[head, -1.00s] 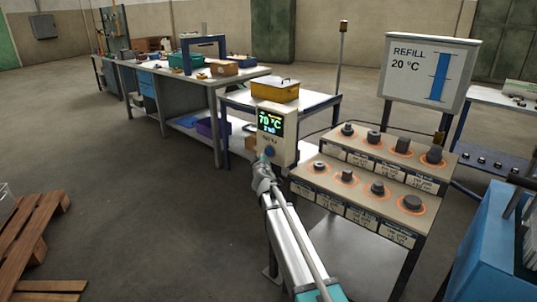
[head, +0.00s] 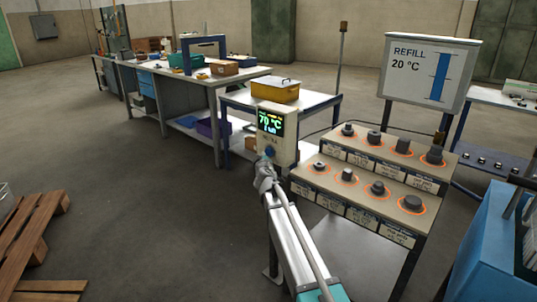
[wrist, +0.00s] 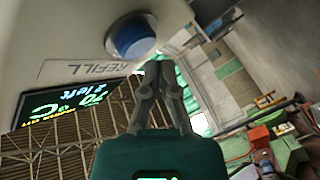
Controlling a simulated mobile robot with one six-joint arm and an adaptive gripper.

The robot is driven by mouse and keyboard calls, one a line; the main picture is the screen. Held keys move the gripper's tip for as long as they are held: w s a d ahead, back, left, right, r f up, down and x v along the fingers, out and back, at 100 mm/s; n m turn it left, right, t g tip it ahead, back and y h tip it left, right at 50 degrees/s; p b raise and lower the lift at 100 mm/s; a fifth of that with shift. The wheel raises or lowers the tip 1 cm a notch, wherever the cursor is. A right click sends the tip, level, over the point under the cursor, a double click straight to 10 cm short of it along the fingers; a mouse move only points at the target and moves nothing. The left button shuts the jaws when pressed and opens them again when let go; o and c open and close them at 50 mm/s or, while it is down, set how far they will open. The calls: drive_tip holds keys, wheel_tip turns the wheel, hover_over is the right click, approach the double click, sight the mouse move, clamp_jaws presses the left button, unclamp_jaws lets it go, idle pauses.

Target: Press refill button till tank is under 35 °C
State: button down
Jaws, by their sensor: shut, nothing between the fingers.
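The control box (head: 288,128) stands at the left end of the rack. Its lit display (head: 271,121) reads 70 °C, with a smaller line below that seems to end in "left". The round blue refill button (head: 270,151) is under the display. In the wrist view the button (wrist: 133,38) sits beside the printed word REFILL, and the display (wrist: 70,102) appears upside down. My gripper (head: 264,164) is shut and empty, just below and in front of the button. In the wrist view its fingertips (wrist: 158,68) are close to the button's edge; I cannot tell whether they touch.
A sign (head: 427,75) reads REFILL 20 °C beside a blue level bar. The stepped rack (head: 330,165) holds several dark pieces in orange rings. A yellow box (head: 275,91) stands on a table behind. A blue cabinet (head: 487,245) is at right; open floor lies left.

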drive_tip(key=shift+w+d, duration=0.65)
drive_tip(key=shift+w, duration=0.15)
idle(2.1)
drive_tip(key=shift+s+a, duration=0.1)
drive_tip(key=shift+a, duration=0.05)
drive_tip(key=shift+s+a, duration=0.5)
drive_tip(key=shift+s, duration=0.15)
drive_tip(key=shift+s, duration=0.1)
idle(0.4)
drive_tip(key=shift+s+a, duration=0.8)
drive_tip(key=shift+s, duration=0.15)
drive_tip(key=shift+s+a, duration=0.75)
drive_tip(key=shift+s, duration=0.2)
drive_tip(key=shift+d, duration=0.1)
